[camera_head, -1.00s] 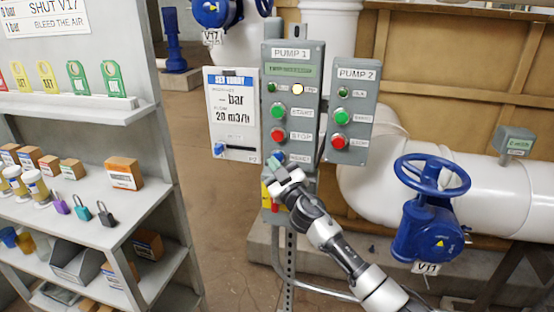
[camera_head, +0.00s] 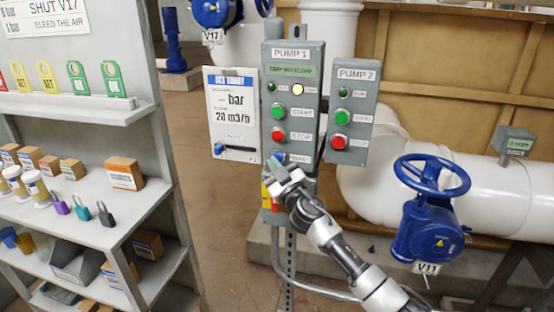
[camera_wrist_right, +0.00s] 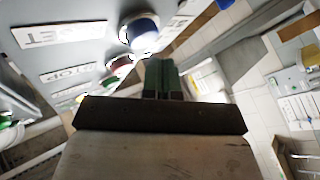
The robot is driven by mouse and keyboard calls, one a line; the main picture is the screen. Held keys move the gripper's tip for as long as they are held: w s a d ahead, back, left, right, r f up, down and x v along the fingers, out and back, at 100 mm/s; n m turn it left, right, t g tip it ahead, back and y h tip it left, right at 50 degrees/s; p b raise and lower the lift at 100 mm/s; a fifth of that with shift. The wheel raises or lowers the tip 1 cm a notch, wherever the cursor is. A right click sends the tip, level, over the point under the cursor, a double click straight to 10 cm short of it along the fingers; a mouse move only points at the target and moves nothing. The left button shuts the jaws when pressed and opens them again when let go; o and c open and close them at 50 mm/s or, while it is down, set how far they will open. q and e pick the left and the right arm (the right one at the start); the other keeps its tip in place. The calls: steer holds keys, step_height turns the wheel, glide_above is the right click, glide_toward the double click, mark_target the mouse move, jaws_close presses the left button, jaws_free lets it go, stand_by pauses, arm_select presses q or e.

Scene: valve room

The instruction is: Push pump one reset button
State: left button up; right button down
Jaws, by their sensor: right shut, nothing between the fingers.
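The grey PUMP 1 panel (camera_head: 291,75) stands upright in the head view, with a lit yellow lamp, a green START button (camera_head: 278,112) and a red STOP button (camera_head: 277,135). The reset button is mostly hidden behind my fingers there, beside its label (camera_head: 299,158). In the right wrist view the blue reset button (camera_wrist_right: 140,32) shows next to the RESET label (camera_wrist_right: 58,33). My right gripper (camera_head: 275,163) is shut and empty at the panel's lower part. Its green fingertips (camera_wrist_right: 161,76) are close to the blue button; I cannot tell whether they touch. My left gripper is not in view.
The PUMP 2 panel (camera_head: 350,110) is just right of PUMP 1, and a white gauge board (camera_head: 233,115) is on its left. A blue valve wheel (camera_head: 431,175) stands at right. A shelf (camera_head: 110,230) with tags, padlocks and boxes fills the left.

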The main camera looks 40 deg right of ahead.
steer(key=shift+w+d, duration=0.1)
stand_by(0.6)
steer(key=shift+w+d, duration=0.15)
steer(key=shift+d, duration=0.05)
steer(key=shift+w+d+b, duration=0.3)
steer(key=shift+d, duration=0.05)
stand_by(0.8)
steer(key=shift+s+a+p, duration=0.3)
steer(key=shift+s+a, duration=0.3)
steer(key=shift+a, duration=0.05)
stand_by(0.3)
steer(key=s+a+p, duration=0.1)
steer(key=s+a, duration=0.2)
steer(key=shift+s+a, duration=0.1)
steer(key=shift+a, duration=0.3)
